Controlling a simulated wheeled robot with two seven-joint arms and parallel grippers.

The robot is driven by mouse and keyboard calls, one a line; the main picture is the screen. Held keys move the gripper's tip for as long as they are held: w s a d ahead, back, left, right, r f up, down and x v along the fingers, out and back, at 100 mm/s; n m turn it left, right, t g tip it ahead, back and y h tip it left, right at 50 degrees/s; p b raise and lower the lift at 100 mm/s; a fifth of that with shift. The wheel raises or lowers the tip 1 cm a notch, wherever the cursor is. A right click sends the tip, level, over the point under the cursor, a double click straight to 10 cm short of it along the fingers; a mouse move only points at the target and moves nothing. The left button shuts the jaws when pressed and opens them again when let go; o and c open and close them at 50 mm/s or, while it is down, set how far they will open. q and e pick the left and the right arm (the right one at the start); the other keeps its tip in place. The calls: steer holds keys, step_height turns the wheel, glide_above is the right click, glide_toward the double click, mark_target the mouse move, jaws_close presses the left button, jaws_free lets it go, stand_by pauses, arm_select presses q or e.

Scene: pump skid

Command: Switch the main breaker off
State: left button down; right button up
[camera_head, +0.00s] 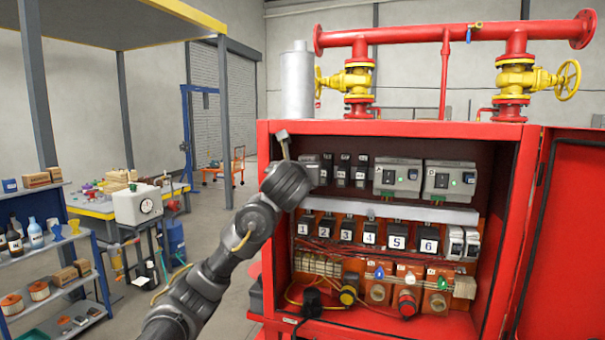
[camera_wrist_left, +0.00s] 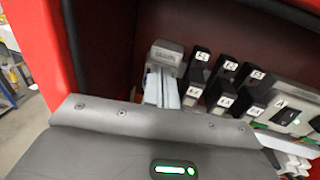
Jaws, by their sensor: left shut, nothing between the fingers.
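The main breaker is a grey block (camera_wrist_left: 166,53) with a label too blurred to read surely, at the upper left inside the red cabinet. In the head view only part of it (camera_head: 311,158) shows beside my wrist. My left gripper (camera_wrist_left: 163,76) is shut and empty, its pale fingers just below and in front of the block. I cannot tell whether they touch it. The breaker's lever is hidden behind the fingers, so its position does not show. In the head view my left arm reaches into the cabinet's left side and its wrist hides the fingers. My right gripper is not in view.
Black fuse blocks (camera_wrist_left: 228,66) stand right of the breaker. Two grey devices (camera_head: 398,177) with green lights are farther right. Numbered black blocks (camera_head: 370,232) sit below a grey duct. The red cabinet wall (camera_wrist_left: 35,45) is close on the left; the door (camera_head: 565,240) stands open right.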

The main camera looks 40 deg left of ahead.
arm_select(q)
steer(key=shift+f, duration=0.3)
steer(key=a+p+v, duration=0.1)
steer(key=p+v, duration=0.3)
steer(key=v, duration=0.3)
steer(key=shift+s+f, duration=0.25)
steer(key=shift+s, duration=0.15)
stand_by(0.4)
steer(key=shift+a, duration=0.15)
